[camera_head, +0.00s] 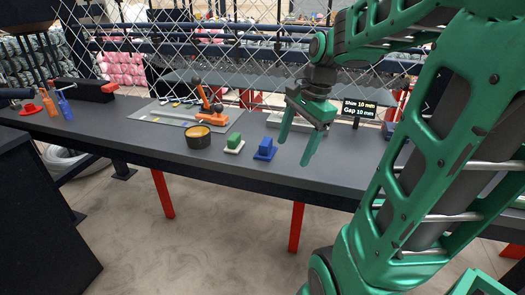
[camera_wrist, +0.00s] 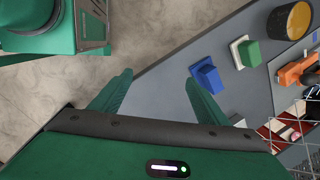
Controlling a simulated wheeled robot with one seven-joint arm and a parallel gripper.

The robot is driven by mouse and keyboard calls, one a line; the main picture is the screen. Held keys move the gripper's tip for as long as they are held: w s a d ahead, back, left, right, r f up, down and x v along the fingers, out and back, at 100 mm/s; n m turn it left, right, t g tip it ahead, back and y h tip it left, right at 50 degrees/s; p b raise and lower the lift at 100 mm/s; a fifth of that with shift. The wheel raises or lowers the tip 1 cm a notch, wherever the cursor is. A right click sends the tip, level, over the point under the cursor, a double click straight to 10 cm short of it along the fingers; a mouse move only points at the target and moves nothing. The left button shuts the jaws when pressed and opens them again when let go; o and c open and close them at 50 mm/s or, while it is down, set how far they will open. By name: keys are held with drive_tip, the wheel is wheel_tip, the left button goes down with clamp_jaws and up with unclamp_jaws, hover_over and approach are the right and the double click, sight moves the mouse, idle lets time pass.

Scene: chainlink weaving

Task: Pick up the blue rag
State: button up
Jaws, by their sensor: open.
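A blue block-like thing (camera_head: 265,149) sits on the grey table near its front edge. It also shows in the wrist view (camera_wrist: 207,75), right of my fingers. It is the bluest rag-like thing here, but I cannot tell whether it is cloth. My gripper (camera_head: 293,153) is open and empty, with its fingers pointing down, just right of the blue thing in the head view. In the wrist view my gripper (camera_wrist: 158,77) has its two green fingers apart, with the floor and table edge between them.
A green block on a white base (camera_head: 234,144) stands left of the blue thing. A round dark tin with a yellowish top (camera_head: 198,136) is further left. An orange tool (camera_head: 211,108) lies behind. A sign (camera_head: 359,107) and chainlink mesh stand at the back.

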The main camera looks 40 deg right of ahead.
sight(266, 142)
drive_tip(key=w+d+r+m+t+y, duration=0.1)
drive_tip(key=w+d+r+m, duration=0.2)
drive_tip(key=w+m, duration=0.7)
drive_tip(key=x, duration=0.7)
drive_tip(key=w+x, duration=0.1)
drive_tip(key=x, duration=0.2)
drive_tip(key=shift+a+f, duration=0.1)
drive_tip(key=shift+a, duration=0.1)
drive_tip(key=c, duration=0.7)
